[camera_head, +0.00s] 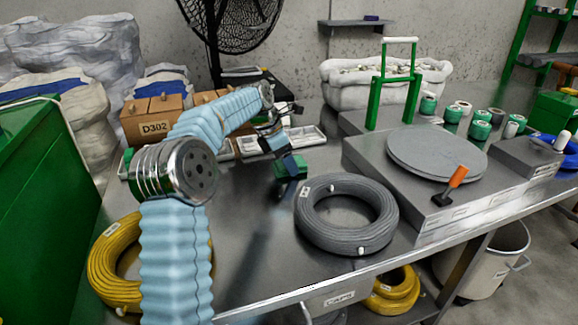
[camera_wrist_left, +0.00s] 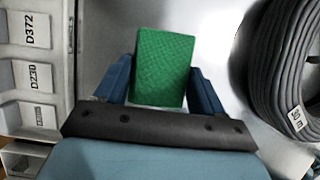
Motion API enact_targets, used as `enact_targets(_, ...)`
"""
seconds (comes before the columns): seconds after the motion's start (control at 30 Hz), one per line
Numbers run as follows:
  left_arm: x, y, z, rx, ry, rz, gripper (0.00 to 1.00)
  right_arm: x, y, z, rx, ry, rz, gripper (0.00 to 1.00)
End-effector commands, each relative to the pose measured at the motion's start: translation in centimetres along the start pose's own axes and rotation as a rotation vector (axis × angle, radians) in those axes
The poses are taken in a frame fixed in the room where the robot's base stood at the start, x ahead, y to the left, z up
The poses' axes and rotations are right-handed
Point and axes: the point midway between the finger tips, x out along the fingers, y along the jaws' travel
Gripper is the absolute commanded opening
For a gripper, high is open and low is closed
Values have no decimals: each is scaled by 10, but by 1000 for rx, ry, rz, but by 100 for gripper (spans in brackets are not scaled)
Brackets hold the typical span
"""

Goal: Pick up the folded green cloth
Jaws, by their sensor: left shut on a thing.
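The folded green cloth (camera_head: 290,167) is a small green block-like bundle over the metal table, left of the grey cable coil. It also shows in the left wrist view (camera_wrist_left: 164,66) as a textured green rectangle between two blue fingers. My left gripper (camera_head: 287,162) is shut on the cloth, with one finger on each side of it. Whether the cloth touches the table or hangs just above it, I cannot tell. My right gripper is not in either view.
A grey cable coil (camera_head: 346,242) lies close to the right of the cloth. A yellow coil (camera_head: 112,262) lies at the front left. Labelled trays (camera_head: 305,136) stand behind. A grey round plate (camera_head: 436,150) and an orange-handled tool (camera_head: 457,178) are at the right.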

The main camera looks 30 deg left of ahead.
Motion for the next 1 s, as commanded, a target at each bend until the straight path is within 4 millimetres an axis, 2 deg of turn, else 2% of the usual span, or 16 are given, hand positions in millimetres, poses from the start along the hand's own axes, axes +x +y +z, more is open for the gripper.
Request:
enact_targets(0.27, -2, 0, 0, -1, 0, 0, 39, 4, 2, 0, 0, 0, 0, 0)
enact_targets(0.47, -36, 1, 16, 1, -2, 3, 39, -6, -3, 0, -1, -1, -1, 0)
enact_targets(0.7, -81, -45, 64, 7, -3, 1, 39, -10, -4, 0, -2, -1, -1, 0)
enact_targets(0.9, -89, -90, 95, 5, 0, -2, 39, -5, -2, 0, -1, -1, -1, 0)
enact_targets(1.0, -93, -105, 106, 4, 0, -2, 39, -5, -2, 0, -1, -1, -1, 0)
